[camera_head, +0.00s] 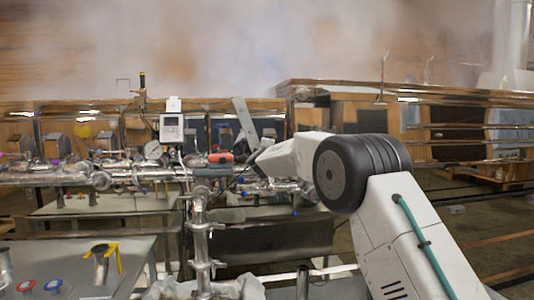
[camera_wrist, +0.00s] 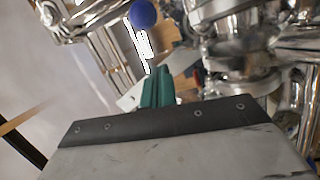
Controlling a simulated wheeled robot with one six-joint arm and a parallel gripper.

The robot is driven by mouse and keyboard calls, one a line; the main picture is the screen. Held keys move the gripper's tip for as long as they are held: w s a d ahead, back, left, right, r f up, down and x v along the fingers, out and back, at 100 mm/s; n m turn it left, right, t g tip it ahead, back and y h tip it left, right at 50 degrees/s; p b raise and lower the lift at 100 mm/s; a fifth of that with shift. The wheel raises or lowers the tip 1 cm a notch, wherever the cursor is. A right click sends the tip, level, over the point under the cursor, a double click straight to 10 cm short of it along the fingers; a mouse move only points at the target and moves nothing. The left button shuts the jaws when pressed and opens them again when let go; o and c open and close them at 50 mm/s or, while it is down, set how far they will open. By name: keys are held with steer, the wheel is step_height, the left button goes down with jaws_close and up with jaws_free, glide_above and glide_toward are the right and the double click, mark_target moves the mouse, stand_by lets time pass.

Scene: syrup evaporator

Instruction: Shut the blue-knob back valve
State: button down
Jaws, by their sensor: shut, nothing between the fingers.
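A round blue knob (camera_wrist: 143,14) shows at the top of the wrist view, close to shiny steel pipework. My gripper (camera_wrist: 158,78) shows there as green fingers, shut and empty. The blue knob lies above the fingertips in that picture, apart from them. In the head view my white arm reaches left to the steel pipework, and my gripper is too small and cluttered to make out. I cannot clearly pick out the blue-knob valve there.
Steel pipes (camera_head: 200,240) with fittings cross the left and middle. A table (camera_head: 30,252) at the lower left bears red and blue ring-shaped parts. Steam hangs at the back.

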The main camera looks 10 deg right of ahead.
steer(key=shift+w+d, duration=0.15)
steer(key=shift+w, duration=0.4)
steer(key=shift+w+d, duration=0.15)
steer(key=shift+d, duration=0.1)
steer(key=shift+s+d+f, duration=0.2)
steer(key=shift+s+d, duration=0.35)
steer(key=shift+d, duration=0.2)
steer(key=shift+s+d+f, duration=0.15)
steer(key=shift+s+d, duration=0.4)
steer(key=shift+d, duration=0.2)
steer(key=d, duration=0.1)
steer(key=s+d, duration=0.1)
steer(key=d, duration=0.3)
steer(key=shift+s, duration=0.4)
steer(key=shift+d, duration=0.15)
